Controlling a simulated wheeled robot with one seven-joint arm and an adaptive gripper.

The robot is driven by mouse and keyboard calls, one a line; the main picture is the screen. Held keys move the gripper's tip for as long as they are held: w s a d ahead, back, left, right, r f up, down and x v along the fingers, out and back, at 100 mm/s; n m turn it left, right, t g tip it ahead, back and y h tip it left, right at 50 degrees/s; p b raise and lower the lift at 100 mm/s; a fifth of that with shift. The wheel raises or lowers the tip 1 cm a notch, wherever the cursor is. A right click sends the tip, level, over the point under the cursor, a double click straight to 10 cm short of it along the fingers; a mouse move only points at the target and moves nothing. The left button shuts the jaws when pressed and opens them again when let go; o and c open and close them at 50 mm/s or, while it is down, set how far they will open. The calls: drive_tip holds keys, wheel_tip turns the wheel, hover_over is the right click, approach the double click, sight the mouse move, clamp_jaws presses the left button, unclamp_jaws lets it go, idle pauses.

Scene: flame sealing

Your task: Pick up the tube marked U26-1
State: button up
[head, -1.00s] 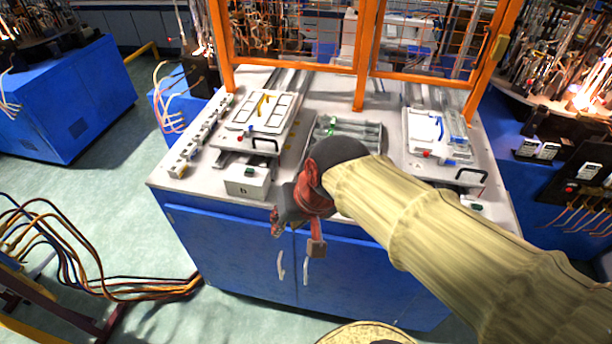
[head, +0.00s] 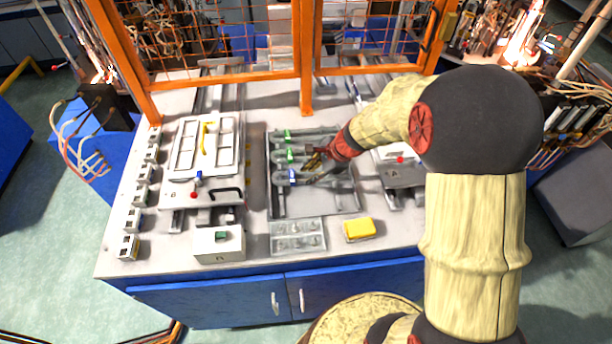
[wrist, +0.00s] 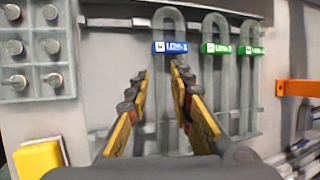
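Several grey U-shaped tubes lie side by side in the grey tray (head: 330,205) on the bench. One tube (wrist: 171,16) has a blue label (wrist: 171,47), which also shows in the head view (head: 292,177). Its text looks like a U number ending in -1, but the middle digits are too blurred to be sure. Two neighbouring tubes carry green labels (wrist: 215,48) and (wrist: 250,50), also hard to read. My gripper (wrist: 160,75) is open and empty, its yellow-and-black fingers apart over the blue-labelled tube. Whether they touch it cannot be told. In the head view my gripper (head: 314,163) is over the tray.
A yellow block (head: 359,229) and a small compartment rack (head: 298,236) sit in front of the tray. A white panelled device (head: 205,150) stands to the left, with a white box (head: 218,243) before it. An orange mesh frame (head: 306,60) stands behind the tray.

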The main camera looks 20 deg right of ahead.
sight(304, 180)
drive_tip(key=shift+b+x, duration=0.4)
drive_tip(key=shift+x, duration=1.9)
drive_tip(key=shift+d+f, duration=0.15)
drive_tip(key=shift+f, duration=0.05)
drive_tip(key=shift+c, duration=1.3)
clamp_jaws()
